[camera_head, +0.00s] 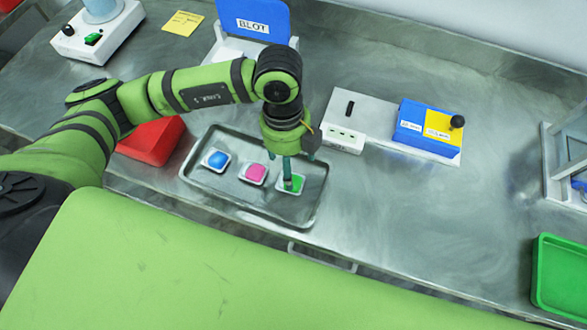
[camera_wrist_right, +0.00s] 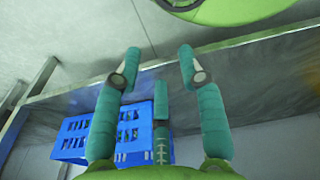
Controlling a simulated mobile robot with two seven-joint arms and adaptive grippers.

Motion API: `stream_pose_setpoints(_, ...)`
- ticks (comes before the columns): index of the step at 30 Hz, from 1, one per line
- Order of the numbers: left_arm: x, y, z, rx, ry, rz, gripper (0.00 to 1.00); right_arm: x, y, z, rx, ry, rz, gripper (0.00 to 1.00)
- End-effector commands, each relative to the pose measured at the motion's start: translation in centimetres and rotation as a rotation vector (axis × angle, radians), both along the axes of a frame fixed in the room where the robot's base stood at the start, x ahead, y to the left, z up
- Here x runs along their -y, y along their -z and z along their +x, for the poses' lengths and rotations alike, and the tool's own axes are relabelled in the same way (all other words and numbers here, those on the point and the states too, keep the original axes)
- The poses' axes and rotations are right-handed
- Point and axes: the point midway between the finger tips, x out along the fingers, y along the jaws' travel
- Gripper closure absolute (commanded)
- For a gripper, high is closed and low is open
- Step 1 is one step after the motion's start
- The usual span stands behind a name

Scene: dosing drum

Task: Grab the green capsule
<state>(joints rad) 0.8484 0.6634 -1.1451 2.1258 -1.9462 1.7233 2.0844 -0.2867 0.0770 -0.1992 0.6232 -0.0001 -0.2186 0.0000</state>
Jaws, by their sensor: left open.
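The green capsule (camera_head: 297,184) lies in a small white holder at the right end of the grey metal tray (camera_head: 240,205). My left gripper (camera_head: 289,171) points down right over it, fingers apart. One finger hides part of the capsule; whether it touches cannot be told. A pink capsule (camera_head: 254,173) and a blue capsule (camera_head: 217,159) lie in like holders to the left in the same tray. In the right wrist view my right gripper (camera_wrist_right: 160,66) is open, with nothing between its fingers.
A red bin (camera_head: 152,141) stands left of the tray, partly behind my left arm. A white device with a blue and yellow box (camera_head: 428,128) stands to the right. A green bin (camera_head: 562,272) is at far right. The bench between is clear. A blue crate (camera_wrist_right: 85,137) shows in the wrist view.

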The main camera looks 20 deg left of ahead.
Motion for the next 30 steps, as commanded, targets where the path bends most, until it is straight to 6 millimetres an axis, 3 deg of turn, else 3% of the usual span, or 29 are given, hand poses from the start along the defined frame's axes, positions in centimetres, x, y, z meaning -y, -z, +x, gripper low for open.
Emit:
stream_pose_setpoints(3,-0.1,1.2,-0.4,-0.006,0.000,0.003,0.23,0.2,-1.0,-1.9,-0.031,0.000,-0.004,0.60)
stream_pose_setpoints(8,0.0,3.7,-0.7,-0.005,0.000,0.001,0.23,0.4,-2.0,-2.9,-0.046,-0.001,-0.007,0.60)
stream_pose_setpoints(12,0.1,5.0,-0.8,-0.002,-0.001,0.000,0.23,0.4,-2.2,-2.5,-0.039,-0.001,-0.006,0.60)
stream_pose_setpoints(19,0.1,5.2,-0.8,0.000,0.001,0.000,0.23,0.3,-2.2,-0.2,-0.002,-0.001,-0.002,0.60)
stream_pose_setpoints(20,0.1,5.2,-0.8,0.000,0.001,0.000,0.31,0.2,-2.2,-0.2,0.000,-0.001,-0.003,0.60)
stream_pose_setpoints(21,0.1,5.2,-0.8,0.000,0.001,0.000,0.47,0.3,-2.2,-0.2,-0.001,-0.002,-0.002,0.60)
stream_pose_setpoints(24,0.2,5.2,-0.8,0.000,0.001,0.000,0.71,0.3,-2.2,-0.3,-0.002,-0.002,-0.003,0.60)
stream_pose_setpoints(30,0.2,5.2,-0.8,-0.001,0.001,-0.001,0.72,0.3,-2.2,-1.0,-0.014,-0.002,-0.004,0.60)
